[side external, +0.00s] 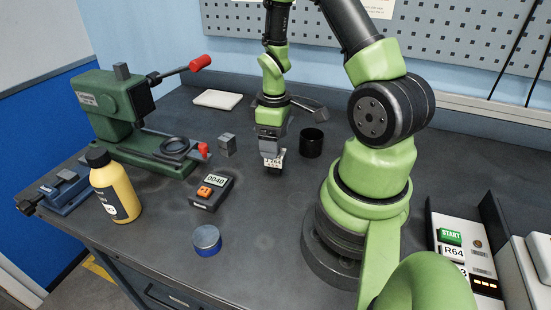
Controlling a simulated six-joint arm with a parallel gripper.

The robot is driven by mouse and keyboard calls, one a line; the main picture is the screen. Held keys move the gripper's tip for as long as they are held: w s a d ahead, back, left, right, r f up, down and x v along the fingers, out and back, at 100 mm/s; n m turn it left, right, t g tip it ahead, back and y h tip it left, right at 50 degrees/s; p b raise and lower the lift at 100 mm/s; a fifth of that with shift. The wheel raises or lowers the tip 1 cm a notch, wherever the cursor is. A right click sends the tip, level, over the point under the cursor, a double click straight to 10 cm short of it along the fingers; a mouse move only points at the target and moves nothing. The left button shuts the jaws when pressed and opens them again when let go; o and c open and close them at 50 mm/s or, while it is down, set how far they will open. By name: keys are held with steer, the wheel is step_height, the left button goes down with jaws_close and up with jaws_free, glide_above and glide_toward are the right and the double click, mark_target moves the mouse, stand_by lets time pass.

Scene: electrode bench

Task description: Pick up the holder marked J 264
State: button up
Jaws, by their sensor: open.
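The holder marked J 264 (273,161) stands on the dark bench near its middle, with a pale label on its front; only part of the label's marking is legible. My gripper (271,150) points down directly over the holder, with its fingers at the holder's top. The gripper is open. The fingers hide the upper part of the holder, and I cannot tell whether they touch it.
A black cup (312,142) stands close to the right of the holder. A grey block (227,145), a device reading 0040 (212,191), a round blue-sided tin (207,240), a yellow bottle (115,188) and a green press (115,115) are to the left. The front middle bench is clear.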

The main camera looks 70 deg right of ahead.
mark_target(275, 166)
steer(key=shift+d+f, duration=0.1)
steer(key=shift+f, duration=2.7)
steer(key=c, duration=1.2)
steer(key=shift+r, duration=0.1)
